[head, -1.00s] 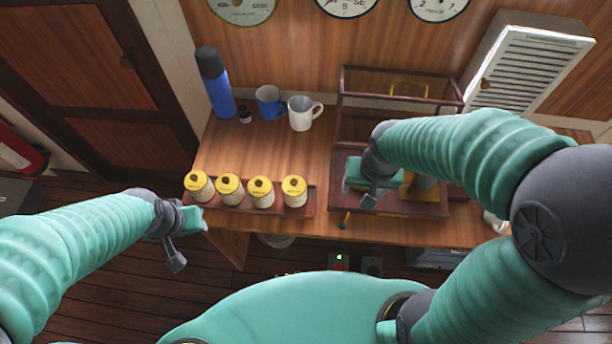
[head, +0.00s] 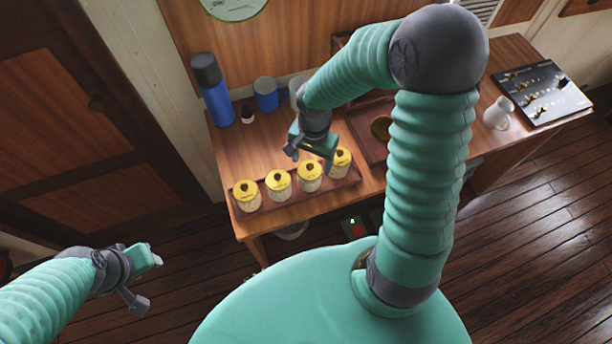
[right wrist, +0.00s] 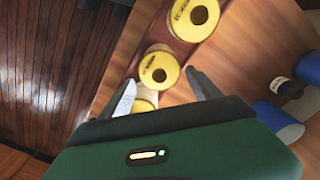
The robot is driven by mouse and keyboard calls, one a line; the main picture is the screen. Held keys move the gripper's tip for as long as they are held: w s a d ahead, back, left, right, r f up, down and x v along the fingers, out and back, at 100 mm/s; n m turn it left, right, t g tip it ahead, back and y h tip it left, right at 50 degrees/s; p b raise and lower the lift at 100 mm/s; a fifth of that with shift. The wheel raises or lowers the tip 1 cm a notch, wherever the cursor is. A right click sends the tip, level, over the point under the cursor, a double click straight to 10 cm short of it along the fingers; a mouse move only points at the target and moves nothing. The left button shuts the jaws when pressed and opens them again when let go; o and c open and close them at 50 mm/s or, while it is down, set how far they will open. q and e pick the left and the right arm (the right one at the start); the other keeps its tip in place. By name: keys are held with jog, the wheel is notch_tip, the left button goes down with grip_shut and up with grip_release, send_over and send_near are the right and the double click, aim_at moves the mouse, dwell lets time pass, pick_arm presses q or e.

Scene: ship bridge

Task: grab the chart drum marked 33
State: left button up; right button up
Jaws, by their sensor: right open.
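Several cream chart drums with yellow tops stand upright in a row in a dark wooden rack on the desk: a leftmost drum (head: 246,196), a second drum (head: 278,186), a third drum (head: 310,178) and a rightmost drum (head: 341,163). Their numbers are too small to read surely. My right gripper (head: 310,160) is open and empty above the rack's right part. In the right wrist view, one yellow-topped drum (right wrist: 159,71) shows beyond and between the fingertips, another drum (right wrist: 196,14) above it, and a third is partly hidden. My left gripper (head: 148,256) is away from the desk; its jaws are unclear.
A blue flask (head: 216,100), a small dark bottle (head: 247,115) and a blue mug (head: 266,95) stand behind the rack. A wooden tray (head: 366,138), a white jug (head: 498,115) and a control panel (head: 540,93) are to the right. Bare desk lies behind the drums.

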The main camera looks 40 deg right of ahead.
aim_at(318, 165)
jog(key=f, duration=0.1)
jog(key=d+f, duration=0.2)
jog(key=f, duration=0.1)
jog(key=shift+s, duration=0.1)
jog(key=a+f, duration=0.2)
jog(key=a, duration=0.1)
jog(key=a+f, duration=0.1)
jog(key=a, duration=0.1)
jog(key=shift+f, duration=0.1)
jog(key=shift+d, duration=0.1)
jog(key=shift+s+d, duration=0.4)
jog(key=shift+d, duration=0.45)
jog(key=c, duration=0.4)
jog(key=shift+s+d, duration=0.1)
jog(key=shift+s, duration=0.05)
jog(key=shift+c, duration=2.4)
jog(key=shift+w+f, duration=0.2)
jog(key=shift+w, duration=0.05)
jog(key=shift+c, duration=1.2)
jog(key=shift+w+d+f, duration=0.15)
jog(key=shift+w+d, duration=0.05)
jog(key=shift+d, duration=0.05)
jog(key=shift+c, duration=1)
jog(key=shift+d, duration=0.2)
pick_arm(q)
jog(key=shift+s+d, duration=0.1)
jog(key=shift+d, duration=0.7)
pick_arm(e)
jog(key=shift+a, duration=0.1)
